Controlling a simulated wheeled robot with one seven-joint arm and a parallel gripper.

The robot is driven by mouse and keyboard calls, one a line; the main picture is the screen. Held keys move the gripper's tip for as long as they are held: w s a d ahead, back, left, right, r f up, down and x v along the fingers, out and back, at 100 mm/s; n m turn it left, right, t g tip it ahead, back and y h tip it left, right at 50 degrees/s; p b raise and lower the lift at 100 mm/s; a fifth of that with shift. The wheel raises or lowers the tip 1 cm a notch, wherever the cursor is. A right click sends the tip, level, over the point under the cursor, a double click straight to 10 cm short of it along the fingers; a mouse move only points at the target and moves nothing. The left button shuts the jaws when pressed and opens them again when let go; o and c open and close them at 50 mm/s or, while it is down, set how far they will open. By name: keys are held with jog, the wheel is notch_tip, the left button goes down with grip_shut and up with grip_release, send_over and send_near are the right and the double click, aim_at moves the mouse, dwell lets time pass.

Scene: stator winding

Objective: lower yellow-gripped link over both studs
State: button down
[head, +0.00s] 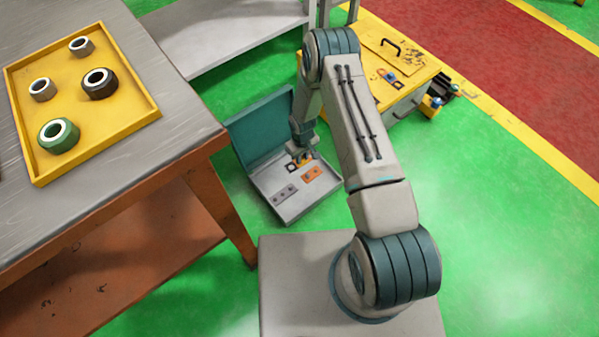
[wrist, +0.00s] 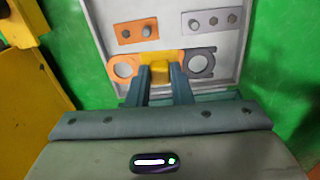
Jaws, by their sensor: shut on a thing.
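My gripper (wrist: 160,80) is shut on the yellow grip (wrist: 160,57) in the middle of a link. In the head view my gripper (head: 302,156) is low over an open case. An orange plate (wrist: 136,23) with two round studs and a grey plate (wrist: 203,16) with several studs lie in the case, apart from the link. I cannot tell the link's height, or whether anything stands inside its rings.
The grey case (head: 296,210) lies on the green floor with its teal lid (head: 262,125) raised. A workbench (head: 190,110) with a yellow tray (head: 150,115) of several ring parts stands left. A yellow cabinet (head: 425,65) stands behind.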

aim_at(299, 166)
jog(key=shift+n, duration=0.4)
jog(key=f, duration=0.2)
jog(key=s+f, duration=0.1)
jog(key=f, duration=0.1)
jog(key=s+a+f, duration=0.1)
jog(key=f, duration=0.1)
jog(key=shift+a+b, duration=0.1)
jog(key=shift+b, duration=0.3)
jog(key=shift+f+b, duration=1.4)
jog(key=shift+f, duration=0.85)
jog(key=shift+f+b, duration=0.45)
jog(key=shift+b, duration=0.05)
jog(key=shift+s+f+b, duration=0.1)
jog(key=shift+f+b, duration=0.1)
jog(key=shift+b, duration=0.3)
jog(key=shift+f+b, duration=0.4)
jog(key=shift+f+b, duration=0.6)
jog(key=shift+b, duration=0.1)
jog(key=c, duration=1.2)
grip_release()
